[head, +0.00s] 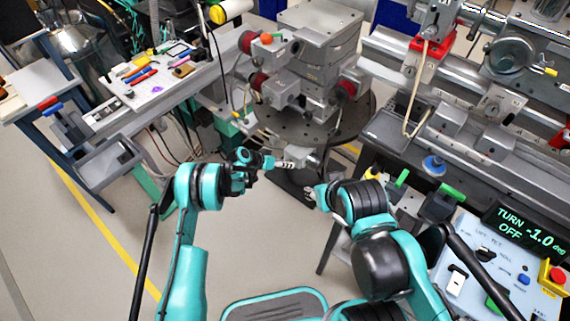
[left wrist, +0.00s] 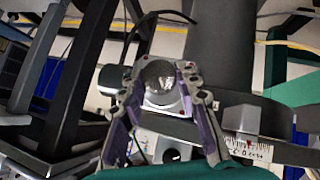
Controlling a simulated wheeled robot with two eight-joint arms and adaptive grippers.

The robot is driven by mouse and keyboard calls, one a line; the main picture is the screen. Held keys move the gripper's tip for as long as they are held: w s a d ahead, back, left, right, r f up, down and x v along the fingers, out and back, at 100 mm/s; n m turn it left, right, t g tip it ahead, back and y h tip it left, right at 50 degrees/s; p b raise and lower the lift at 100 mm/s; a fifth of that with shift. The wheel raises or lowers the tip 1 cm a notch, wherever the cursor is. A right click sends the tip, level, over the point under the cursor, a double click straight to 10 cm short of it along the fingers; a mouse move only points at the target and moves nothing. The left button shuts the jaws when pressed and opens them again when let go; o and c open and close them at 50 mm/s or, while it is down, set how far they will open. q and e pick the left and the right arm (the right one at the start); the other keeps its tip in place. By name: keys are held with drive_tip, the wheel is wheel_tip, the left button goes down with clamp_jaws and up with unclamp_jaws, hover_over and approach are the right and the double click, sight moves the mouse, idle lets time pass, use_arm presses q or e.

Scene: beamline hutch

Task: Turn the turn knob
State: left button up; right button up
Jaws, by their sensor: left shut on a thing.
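The turn knob (left wrist: 160,80) shows in the left wrist view as a round silver end on a grey block, between the fingertips of my left gripper (left wrist: 162,88). In the head view my left gripper (head: 270,162) is at the small light metal knob end (head: 287,164) below the round stage. The gripper is shut on the knob; its fingers hide part of it. The display (head: 526,231) at the right reads TURN -1.0 deg and OFF. My right gripper (head: 317,192) is to the right of the knob, apart from it, its fingers too small to read.
The dark round stage table (head: 300,122) with stacked grey blocks (head: 318,60) stands above the knob. A tool-covered bench (head: 215,62) is at the left, and a rail bench (head: 480,145) at the right. A control panel (head: 475,278) is at lower right. Clear floor (head: 115,185) lies at lower left.

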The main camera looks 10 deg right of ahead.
idle(0.3)
use_arm(q)
drive_tip(key=o, duration=1.2)
drive_tip(key=shift+c, duration=0.2)
drive_tip(key=v, duration=1.2)
drive_tip(key=shift+w+a+f, duration=0.1)
use_arm(e)
clamp_jaws()
